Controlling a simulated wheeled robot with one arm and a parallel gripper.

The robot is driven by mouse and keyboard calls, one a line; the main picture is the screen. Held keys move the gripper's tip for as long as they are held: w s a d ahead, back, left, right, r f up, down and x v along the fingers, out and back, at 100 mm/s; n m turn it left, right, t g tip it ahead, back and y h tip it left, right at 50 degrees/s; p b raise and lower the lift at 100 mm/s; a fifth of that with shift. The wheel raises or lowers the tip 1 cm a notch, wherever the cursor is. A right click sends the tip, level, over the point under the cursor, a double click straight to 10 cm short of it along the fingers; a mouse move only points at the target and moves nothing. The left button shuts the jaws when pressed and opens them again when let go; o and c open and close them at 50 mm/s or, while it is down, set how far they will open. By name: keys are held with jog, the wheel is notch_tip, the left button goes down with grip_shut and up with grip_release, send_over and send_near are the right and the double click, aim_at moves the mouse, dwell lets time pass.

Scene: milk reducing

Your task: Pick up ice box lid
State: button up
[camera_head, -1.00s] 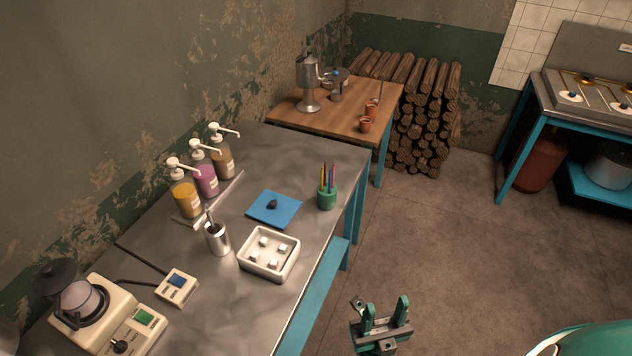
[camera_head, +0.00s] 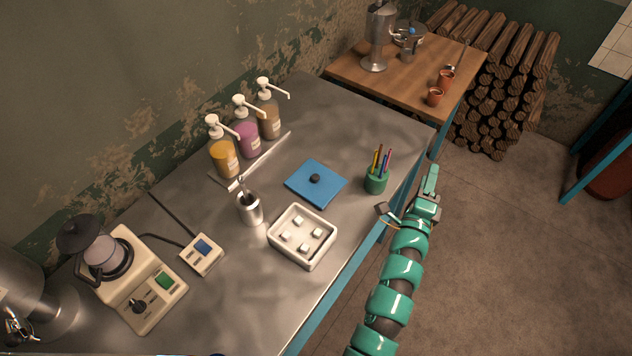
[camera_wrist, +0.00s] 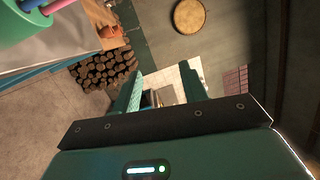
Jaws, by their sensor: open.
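The ice box lid (camera_head: 309,189) is a flat blue square with a dark round knob, lying on the grey metal table. The white ice box (camera_head: 274,248) stands open just in front of it, with several pale cubes inside. My gripper (camera_head: 407,199) is open and empty, beyond the table's right edge, to the right of the lid and apart from it. In the wrist view my gripper's fingers (camera_wrist: 160,92) are spread with nothing between them. The lid does not show in the wrist view.
A green pen cup (camera_head: 376,182) stands between the lid and my gripper; it also shows in the wrist view (camera_wrist: 20,22). A wooden table (camera_head: 410,75) is behind.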

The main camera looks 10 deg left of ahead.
jog(key=a+f+m+g+y, duration=0.4)
jog(key=a+f+y, duration=0.1)
jog(key=a+y, duration=0.15)
jog(key=m+g+y, duration=0.3)
jog(key=g+y, duration=0.3)
send_near(315, 175)
jog(key=p+x, duration=0.2)
jog(key=x, duration=0.1)
jog(key=shift+w+a+f, duration=0.1)
jog(key=shift+w, duration=0.25)
jog(key=shift+p+x, duration=0.7)
jog(key=shift+x, duration=0.65)
jog(key=shift+p+x, duration=0.45)
jog(key=shift+x, duration=1.2)
jog(key=shift+s+f, duration=0.15)
jog(key=shift+s, duration=0.05)
grip_shut()
